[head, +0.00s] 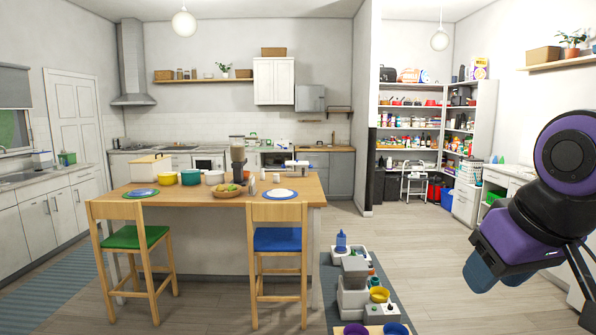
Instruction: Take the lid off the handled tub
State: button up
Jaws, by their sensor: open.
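A cream tub-like box (150,170) with a pale tan top stands at the left end of the kitchen island. It is the likeliest handled tub in view, but it is too small and far away to make out a handle or be sure of it. Its top appears to be in place. My gripper (497,284) hangs at the right of the head view, on my purple and dark arm. Its two bluish fingers are apart with nothing seen between them. It is well apart from the box and from the island.
The wooden island top (190,196) also holds bowls, a blender (238,155) and plates. A green-seated stool (135,237) and a blue-seated stool (277,240) stand before it. Several items, including a grey-white appliance (353,290), crowd the lower middle. Floor is clear at right centre.

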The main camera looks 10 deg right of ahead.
aim_at(292, 170)
jog(key=i+l+z, duration=0.4)
jog(key=l, duration=0.15)
jog(key=i+l+z, duration=0.85)
jog(key=i+z, duration=0.7)
jog(key=i, duration=1.5)
jog(key=i+u, duration=0.7)
jog(key=i+l+u, duration=0.3)
jog(key=i+j+u, duration=0.3)
jog(key=i, duration=0.55)
jog(key=i+l+u, duration=0.15)
jog(key=i+u, duration=0.2)
jog(key=i, duration=4)
jog(key=i+u, duration=0.3)
jog(key=i, duration=0.25)
jog(key=i+u, duration=0.3)
jog(key=i, duration=0.25)
jog(key=i+l+u, duration=0.3)
jog(key=i, duration=0.2)
